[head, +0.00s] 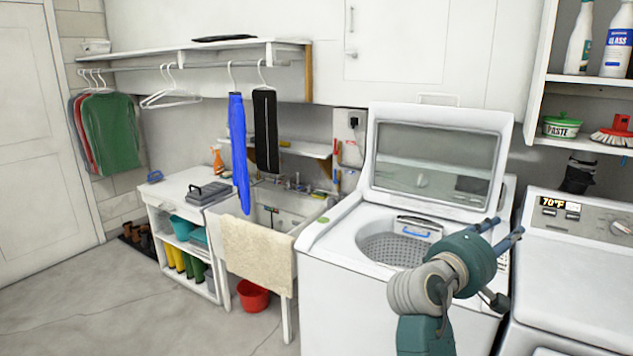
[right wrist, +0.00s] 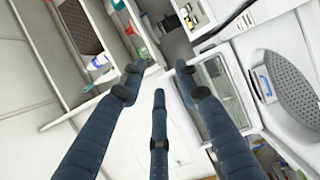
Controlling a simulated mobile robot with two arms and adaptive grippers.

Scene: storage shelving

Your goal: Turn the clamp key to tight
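I cannot make out a clamp key in either view. My right gripper (head: 505,250) is in front of the open top-loading washer (head: 340,240), at the right of the head view. In the right wrist view its three dark blue fingers (right wrist: 158,85) are spread apart with nothing between them. They point toward the washer and shelving, and touch nothing that I can see. My left gripper is not in view.
A dryer (head: 585,260) stands right of the washer, below a shelf (head: 580,80) with bottles, a green tub and a red brush. A sink (head: 290,205) with a towel (head: 258,250) is left of the washer. Clothes hang from a rail.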

